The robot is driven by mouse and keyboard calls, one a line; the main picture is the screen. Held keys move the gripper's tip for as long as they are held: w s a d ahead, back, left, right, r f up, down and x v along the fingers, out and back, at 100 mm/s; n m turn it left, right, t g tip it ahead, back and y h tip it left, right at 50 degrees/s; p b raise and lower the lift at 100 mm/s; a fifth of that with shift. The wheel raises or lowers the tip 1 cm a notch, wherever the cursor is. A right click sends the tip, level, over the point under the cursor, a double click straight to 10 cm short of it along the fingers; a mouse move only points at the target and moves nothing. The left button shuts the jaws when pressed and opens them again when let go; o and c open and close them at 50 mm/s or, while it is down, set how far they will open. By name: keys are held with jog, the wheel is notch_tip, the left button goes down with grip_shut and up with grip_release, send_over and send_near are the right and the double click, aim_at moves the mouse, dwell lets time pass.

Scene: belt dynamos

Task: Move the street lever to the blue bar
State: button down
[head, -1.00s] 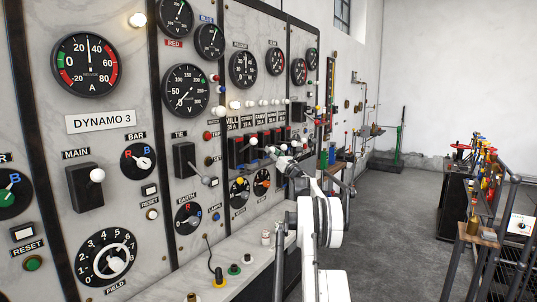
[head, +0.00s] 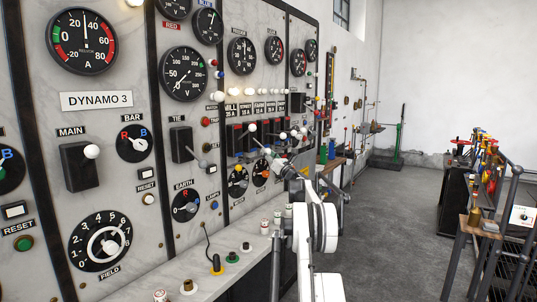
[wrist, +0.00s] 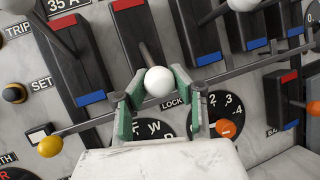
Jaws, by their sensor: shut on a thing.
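My gripper (wrist: 158,90) is closed around the white ball knob (wrist: 158,82) of a lever, with green pads on both sides. I take this to be the street lever, beside the one under the 35 A plate. Its stem runs up to a dark switch box (wrist: 135,40) with a red bar at the top. Its lower end is hidden by the knob and fingers, so I cannot tell if the lever is at its blue bar. The neighbouring levers point up, away from their blue bars (wrist: 90,98). In the head view, my gripper (head: 281,164) is small at the switch row.
A thin grey rod (wrist: 260,65) crosses the wrist view near the fingers. A yellow knob (wrist: 50,146) and an orange knob (wrist: 226,128) are close by. The floor (head: 400,220) to the right is open.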

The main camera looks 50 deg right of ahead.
jog(key=shift+w+f, duration=0.1)
jog(key=shift+f, duration=0.1)
dwell(0.3)
jog(key=c, duration=1.3)
grip_release()
jog(key=shift+c, duration=0.2)
jog(key=v, duration=1.2)
jog(key=shift+w+a, duration=0.1)
jog(key=shift+a, duration=0.1)
